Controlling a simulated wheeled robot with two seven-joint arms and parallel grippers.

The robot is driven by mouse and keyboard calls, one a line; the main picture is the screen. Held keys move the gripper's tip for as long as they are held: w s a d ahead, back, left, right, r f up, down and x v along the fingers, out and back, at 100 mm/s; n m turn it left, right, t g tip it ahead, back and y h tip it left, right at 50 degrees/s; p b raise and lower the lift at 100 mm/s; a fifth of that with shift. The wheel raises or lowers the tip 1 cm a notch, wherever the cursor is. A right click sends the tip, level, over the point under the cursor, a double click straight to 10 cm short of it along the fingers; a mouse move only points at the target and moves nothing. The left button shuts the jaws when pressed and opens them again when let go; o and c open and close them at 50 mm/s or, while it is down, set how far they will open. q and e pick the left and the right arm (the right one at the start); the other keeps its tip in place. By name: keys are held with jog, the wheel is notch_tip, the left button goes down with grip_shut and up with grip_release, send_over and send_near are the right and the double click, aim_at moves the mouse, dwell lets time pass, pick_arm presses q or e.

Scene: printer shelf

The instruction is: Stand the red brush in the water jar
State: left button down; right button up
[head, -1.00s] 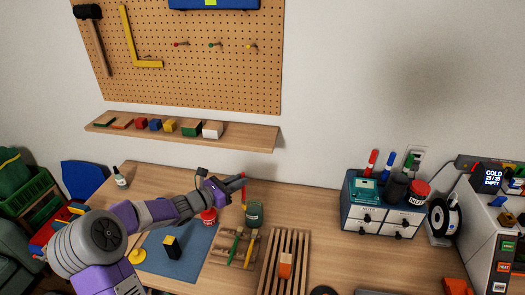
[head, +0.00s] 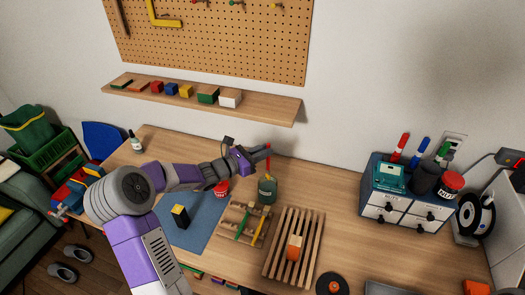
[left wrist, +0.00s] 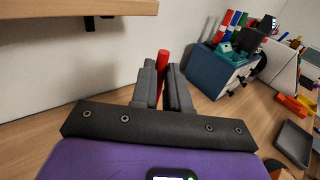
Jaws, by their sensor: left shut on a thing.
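My left gripper (head: 262,154) is shut on the red brush (head: 268,165), above the table near its back. The brush is upright, and its lower end lines up with the mouth of the dark green jar (head: 267,191). I cannot tell how far it reaches inside. In the left wrist view, the red handle (left wrist: 162,63) stands between the two fingers (left wrist: 162,85); the jar is hidden there. My right gripper is not in view.
A wooden rack (head: 225,222) with green and yellow brushes stands in front of the jar. A red pot (head: 221,187) sits left of it, under my arm. A slatted rack (head: 309,220) is front right. A drawer box (head: 377,197) stands further right. A shelf (head: 283,110) hangs behind.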

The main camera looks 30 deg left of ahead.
aim_at(267, 171)
pick_arm(q)
jog(key=shift+f+b, duration=3.65)
jog(key=shift+f, duration=1.7)
jog(key=c, duration=1)
grip_release()
jog(key=shift+c, duration=0.2)
jog(key=shift+s+a+r+p, duration=0.35)
jog(key=shift+s+p, duration=0.2)
jog(key=shift+s, duration=0.2)
jog(key=shift+s+a+r+p, duration=0.35)
jog(key=shift+s+p, duration=0.2)
jog(key=shift+s, duration=0.25)
jog(key=shift+s+a+r+p, duration=0.35)
jog(key=shift+s+p, duration=0.2)
jog(key=shift+s, duration=0.2)
jog(key=shift+r, duration=0.1)
jog(key=s+a+r+p, duration=0.1)
jog(key=s+r+p, duration=0.2)
jog(key=r+p, duration=0.4)
jog(key=shift+s+a, duration=0.25)
jog(key=shift+s, duration=0.05)
